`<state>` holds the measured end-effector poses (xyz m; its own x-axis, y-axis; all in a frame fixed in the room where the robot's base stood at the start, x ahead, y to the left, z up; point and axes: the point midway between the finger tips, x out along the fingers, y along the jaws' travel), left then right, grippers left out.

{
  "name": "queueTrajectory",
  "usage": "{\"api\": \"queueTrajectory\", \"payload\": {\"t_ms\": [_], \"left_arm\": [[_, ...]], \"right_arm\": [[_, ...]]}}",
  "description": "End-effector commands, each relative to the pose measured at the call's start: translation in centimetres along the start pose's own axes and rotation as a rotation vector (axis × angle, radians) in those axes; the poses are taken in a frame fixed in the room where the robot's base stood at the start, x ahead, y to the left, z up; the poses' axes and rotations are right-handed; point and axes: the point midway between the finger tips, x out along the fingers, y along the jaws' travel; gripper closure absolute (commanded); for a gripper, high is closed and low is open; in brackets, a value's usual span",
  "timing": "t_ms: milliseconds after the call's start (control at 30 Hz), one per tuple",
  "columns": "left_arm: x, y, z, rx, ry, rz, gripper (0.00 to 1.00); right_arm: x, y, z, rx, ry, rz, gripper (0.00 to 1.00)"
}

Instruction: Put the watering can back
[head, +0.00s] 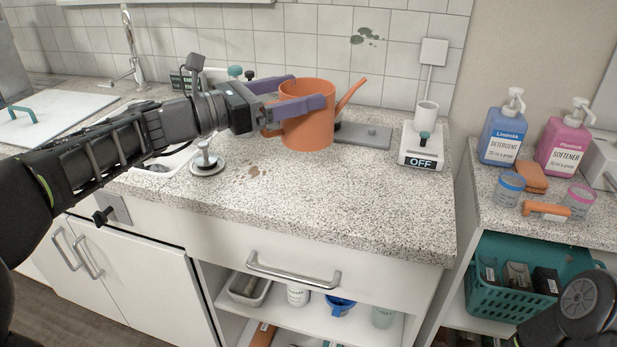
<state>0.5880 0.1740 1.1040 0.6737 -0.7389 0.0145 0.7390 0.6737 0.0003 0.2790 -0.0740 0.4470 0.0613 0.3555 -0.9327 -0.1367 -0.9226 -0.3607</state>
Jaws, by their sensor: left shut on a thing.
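The orange watering can (306,128) is upright at the back middle of the speckled counter, with its spout pointing right. My left gripper (291,97) reaches in from the left with its purple fingers shut on the can at its left side. I cannot tell whether the can's base touches the counter or is slightly above it. A flat grey plate (362,135) lies on the counter just behind and right of the can, partly hidden by it. Part of my right arm shows at the lower right corner; its fingers are not visible.
A white device marked OFF (423,149) stands right of the plate. A sink with a faucet (132,60) is at the left. Blue detergent (502,134) and pink softener (563,145) bottles stand on the right counter. A drawer handle (292,275) sticks out below.

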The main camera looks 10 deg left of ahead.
Motion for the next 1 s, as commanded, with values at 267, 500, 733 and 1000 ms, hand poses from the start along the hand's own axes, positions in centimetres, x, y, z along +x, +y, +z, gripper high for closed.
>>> {"api": "queueTrajectory", "payload": {"t_ms": [267, 500, 733, 1000], "left_arm": [[0.0, 0.0, -2.3, -0.003, 0.002, 0.000, 0.60], [-0.1, 0.0, -5.1, -0.001, -0.001, 0.001, 0.60], [-0.1, 0.0, -5.0, 0.000, -0.001, 0.001, 0.60], [-0.1, 0.0, -8.0, -0.004, 0.001, 0.000, 0.60]], "right_arm": [[0.7, 0.3, 0.0, 0.000, 0.001, 0.000, 0.64], [1.3, 0.5, 0.0, 0.000, 0.001, 0.000, 0.64], [1.2, 0.5, 0.0, 0.000, 0.001, 0.000, 0.64], [2.1, 0.8, 0.0, 0.000, 0.001, 0.000, 0.64]]}}
